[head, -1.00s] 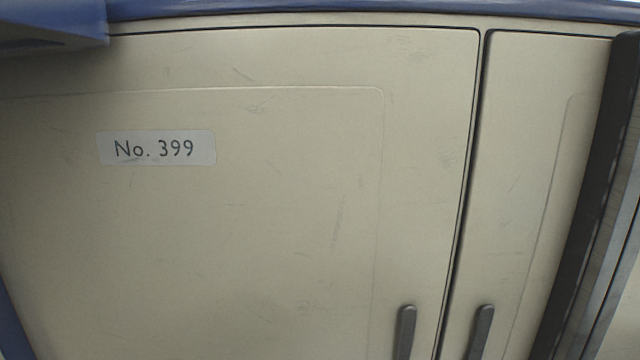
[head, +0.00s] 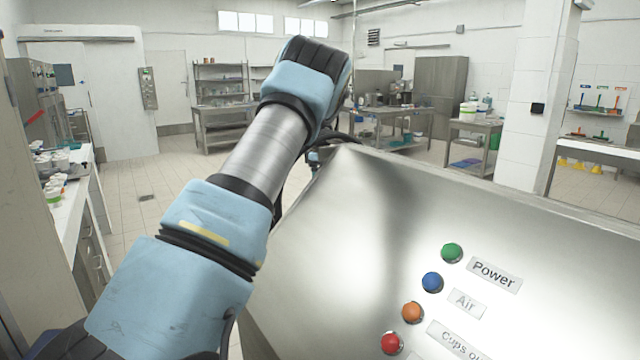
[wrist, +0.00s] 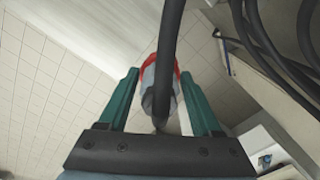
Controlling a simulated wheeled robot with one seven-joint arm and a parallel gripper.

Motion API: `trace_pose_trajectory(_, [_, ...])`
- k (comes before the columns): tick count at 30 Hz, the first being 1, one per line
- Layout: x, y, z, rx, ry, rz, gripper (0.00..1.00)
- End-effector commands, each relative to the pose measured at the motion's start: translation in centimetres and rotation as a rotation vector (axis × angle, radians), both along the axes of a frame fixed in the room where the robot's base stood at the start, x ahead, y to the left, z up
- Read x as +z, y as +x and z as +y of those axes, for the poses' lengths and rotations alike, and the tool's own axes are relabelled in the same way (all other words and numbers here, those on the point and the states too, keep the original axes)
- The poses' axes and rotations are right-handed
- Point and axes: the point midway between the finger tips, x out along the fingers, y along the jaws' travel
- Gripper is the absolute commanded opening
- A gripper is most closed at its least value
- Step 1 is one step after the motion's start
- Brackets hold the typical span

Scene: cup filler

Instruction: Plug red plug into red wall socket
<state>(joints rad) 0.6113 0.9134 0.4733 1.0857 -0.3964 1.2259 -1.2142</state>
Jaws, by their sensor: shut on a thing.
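The red plug (wrist: 149,77) is in the wrist view, a grey body with a red rim, held between the green fingers of my gripper (wrist: 160,84). My gripper is shut on it. A thick dark cable runs from the plug across the middle of the view and hides part of it. In the head view my arm reaches up and away past the steel machine; the gripper and plug are hidden there. I cannot make out the red wall socket in either view.
A steel machine panel (head: 335,260) with coloured buttons stands close at the right. More dark cables (wrist: 268,50) hang at the wrist view's upper right. A counter with cups (head: 62,200) is at the left. Tiled floor (head: 150,225) is open between, with steel tables behind.

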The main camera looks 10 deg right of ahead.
Motion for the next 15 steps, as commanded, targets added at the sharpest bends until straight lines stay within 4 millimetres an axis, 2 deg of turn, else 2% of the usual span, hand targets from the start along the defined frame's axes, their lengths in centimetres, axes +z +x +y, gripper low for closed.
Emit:
trace_pose_trajectory(8, [-3.9,-0.7,5.0,-0.171,-0.004,0.002,0.0])
trace_pose_trajectory(15, [-8.5,-3.1,11.1,-0.384,-0.005,0.003,0.0])
